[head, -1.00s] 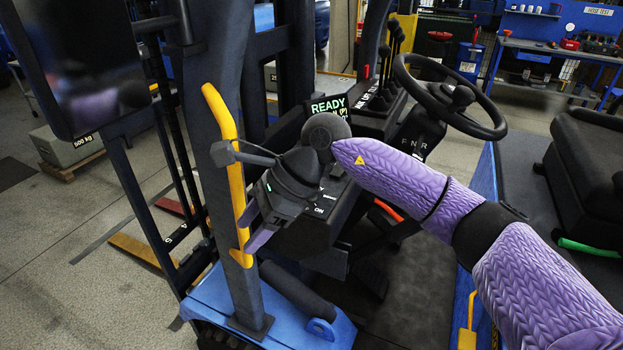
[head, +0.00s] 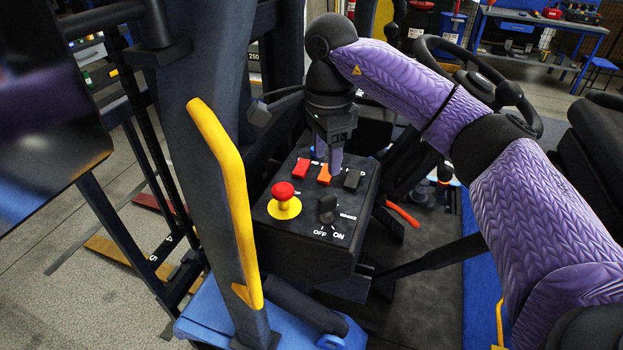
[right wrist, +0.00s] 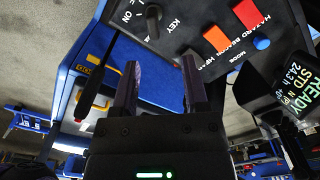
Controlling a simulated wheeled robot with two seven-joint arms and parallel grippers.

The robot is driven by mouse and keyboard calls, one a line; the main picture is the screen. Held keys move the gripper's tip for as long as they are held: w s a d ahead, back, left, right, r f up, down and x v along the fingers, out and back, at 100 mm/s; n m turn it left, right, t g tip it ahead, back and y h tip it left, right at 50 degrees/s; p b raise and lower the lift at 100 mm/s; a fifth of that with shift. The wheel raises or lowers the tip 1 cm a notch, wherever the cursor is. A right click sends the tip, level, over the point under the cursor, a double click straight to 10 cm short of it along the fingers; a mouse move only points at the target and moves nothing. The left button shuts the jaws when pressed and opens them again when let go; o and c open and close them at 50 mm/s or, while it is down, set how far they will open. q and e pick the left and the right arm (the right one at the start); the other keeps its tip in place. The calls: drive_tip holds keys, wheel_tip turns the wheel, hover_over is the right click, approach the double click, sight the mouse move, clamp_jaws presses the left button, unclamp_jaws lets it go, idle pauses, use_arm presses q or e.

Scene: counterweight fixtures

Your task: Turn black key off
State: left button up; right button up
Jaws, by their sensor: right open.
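The black key (head: 327,208) stands on the sloped black control panel (head: 285,238), above the printed words OFF and ON. I cannot tell for sure which word it points at. It also shows near the top of the right wrist view (right wrist: 154,20), beside the word KEY. My right gripper (head: 329,160) points down over the far edge of the panel, beyond the key and behind the switches. In the right wrist view its two purple fingers (right wrist: 160,82) are apart with nothing between them, and the key is beyond the left fingertip. My left gripper is not in view.
A red emergency button (head: 283,195) on a yellow disc sits left of the key. A red switch (head: 301,169), an orange switch (head: 324,175) and a black switch (head: 352,180) line the panel behind it. A yellow grab handle (head: 226,190) stands at the left, the steering wheel (head: 520,105) behind right.

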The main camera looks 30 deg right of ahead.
sight(328, 197)
drive_tip(key=f, duration=0.6)
drive_tip(key=s+f, duration=0.1)
drive_tip(key=f, duration=0.2)
drive_tip(key=shift+f, duration=0.1)
drive_tip(key=shift+c, duration=0.3)
clamp_jaws()
